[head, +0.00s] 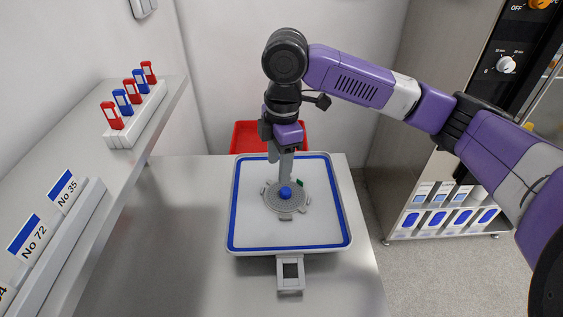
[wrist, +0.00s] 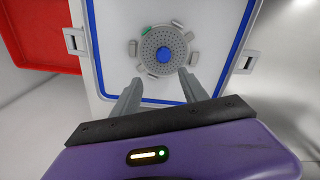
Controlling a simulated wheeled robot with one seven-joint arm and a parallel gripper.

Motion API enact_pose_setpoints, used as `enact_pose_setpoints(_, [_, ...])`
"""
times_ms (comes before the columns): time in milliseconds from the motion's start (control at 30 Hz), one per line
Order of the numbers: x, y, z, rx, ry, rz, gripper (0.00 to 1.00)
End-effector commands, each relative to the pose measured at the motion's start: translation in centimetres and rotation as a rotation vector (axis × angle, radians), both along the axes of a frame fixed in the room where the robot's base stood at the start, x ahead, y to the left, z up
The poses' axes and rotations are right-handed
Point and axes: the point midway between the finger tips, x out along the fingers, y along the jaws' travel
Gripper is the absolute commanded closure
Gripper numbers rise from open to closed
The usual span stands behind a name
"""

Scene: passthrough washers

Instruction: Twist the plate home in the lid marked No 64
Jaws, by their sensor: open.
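The lid (head: 245,215) is a white square with a blue border, lying flat on the metal table; its number does not show. It also fills the middle of the wrist view (wrist: 105,72). The round grey perforated plate (head: 294,204) with a blue centre knob (head: 285,192) sits in the lid's middle, with several grey tabs and one green mark around its edge. The plate shows whole in the wrist view (wrist: 150,62). My gripper (head: 283,172) is open above the plate, and its fingers (wrist: 157,88) are apart and empty, short of the knob in the wrist view.
A red bin (head: 249,133) stands behind the lid. A left shelf (head: 82,215) holds cards marked No 72 (head: 32,238) and No 35 (head: 66,190), and a rack of red and blue tags (head: 137,118). The table (head: 165,235) is clear left of the lid.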

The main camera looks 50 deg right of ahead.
Motion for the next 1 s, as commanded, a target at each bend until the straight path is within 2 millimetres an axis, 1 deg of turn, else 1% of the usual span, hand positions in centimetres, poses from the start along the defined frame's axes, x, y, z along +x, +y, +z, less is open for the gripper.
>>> enact_pose_setpoints(33, [-0.7,-0.2,0.0,-0.008,0.028,0.013,0.49])
enact_pose_setpoints(100, [-1.2,-0.4,-0.1,-0.02,0.05,0.025,0.49])
enact_pose_setpoints(233, [-1.4,-0.5,-0.9,-0.024,0.056,0.036,0.49])
enact_pose_setpoints(500, [-1.3,-0.5,-4.6,-0.022,0.054,0.034,0.49])
enact_pose_setpoints(700, [-1.3,-0.5,-6.9,-0.022,0.053,0.035,0.49])
enact_pose_setpoints(833, [-1.3,-0.4,-7.7,-0.022,0.051,0.035,0.49])
enact_pose_setpoints(1000, [-1.2,-0.5,-7.9,-0.023,0.049,0.035,0.49])
